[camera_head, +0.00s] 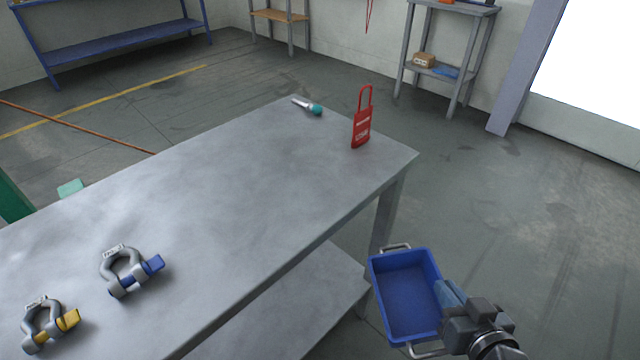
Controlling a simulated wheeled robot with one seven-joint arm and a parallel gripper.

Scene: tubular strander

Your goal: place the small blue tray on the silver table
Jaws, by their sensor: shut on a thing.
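The small blue tray (408,299) has metal handles at both ends and appears empty. My gripper (446,303) is shut on its right side wall and holds it in the air, at the lower right of the head view. The tray is beside the near right edge of the silver table (220,210), over the floor, apart from the tabletop in the picture. The gripper's fingertips are partly hidden by the gripper body and the tray wall.
The table's middle is clear. A lower shelf (290,315) shows beneath.

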